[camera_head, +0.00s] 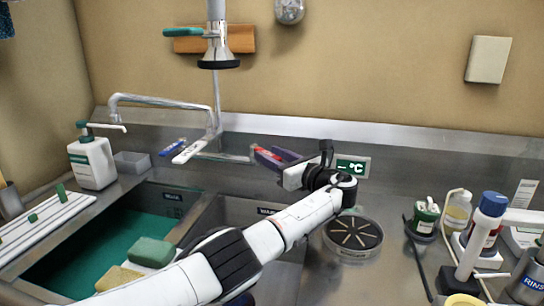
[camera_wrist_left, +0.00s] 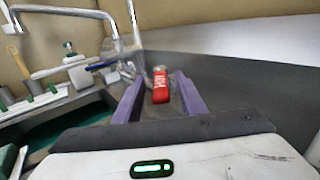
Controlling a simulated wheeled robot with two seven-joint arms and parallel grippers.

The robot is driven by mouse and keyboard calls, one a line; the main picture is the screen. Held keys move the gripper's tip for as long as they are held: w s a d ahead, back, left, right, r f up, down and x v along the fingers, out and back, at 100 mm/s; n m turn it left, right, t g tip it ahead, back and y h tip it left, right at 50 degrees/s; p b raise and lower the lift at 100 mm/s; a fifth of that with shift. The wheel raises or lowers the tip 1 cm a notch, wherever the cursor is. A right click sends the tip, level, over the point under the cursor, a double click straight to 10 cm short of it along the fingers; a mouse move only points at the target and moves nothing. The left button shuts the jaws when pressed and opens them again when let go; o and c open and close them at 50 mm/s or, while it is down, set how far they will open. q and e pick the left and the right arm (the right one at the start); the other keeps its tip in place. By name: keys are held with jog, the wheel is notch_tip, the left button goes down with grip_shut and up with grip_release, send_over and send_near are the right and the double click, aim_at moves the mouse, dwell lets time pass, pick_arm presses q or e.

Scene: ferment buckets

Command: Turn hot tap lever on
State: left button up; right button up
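The hot tap lever (camera_head: 267,155), red with white lettering, is on the right side of the wall tap above the sink. In the left wrist view the red lever (camera_wrist_left: 160,84) points toward the camera, between my left gripper's two purple fingers. My left gripper (camera_head: 279,156) is open, with a gap visible on each side of the lever in the wrist view. The blue lever (camera_head: 172,147) is on the tap's left side and also shows in the wrist view (camera_wrist_left: 101,65). The chrome spout (camera_head: 158,101) reaches left over the basin. My right gripper is not in view.
The sink basin (camera_head: 112,238) has green and yellow sponges at its front edge. A soap pump bottle (camera_head: 92,162) stands at left. A round drain-like disc (camera_head: 353,235) and several bottles are on the right counter. A spray head (camera_head: 219,55) hangs above the tap.

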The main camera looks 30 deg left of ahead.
pick_arm(q)
jog(key=v, duration=1)
jog(key=shift+d, duration=0.15)
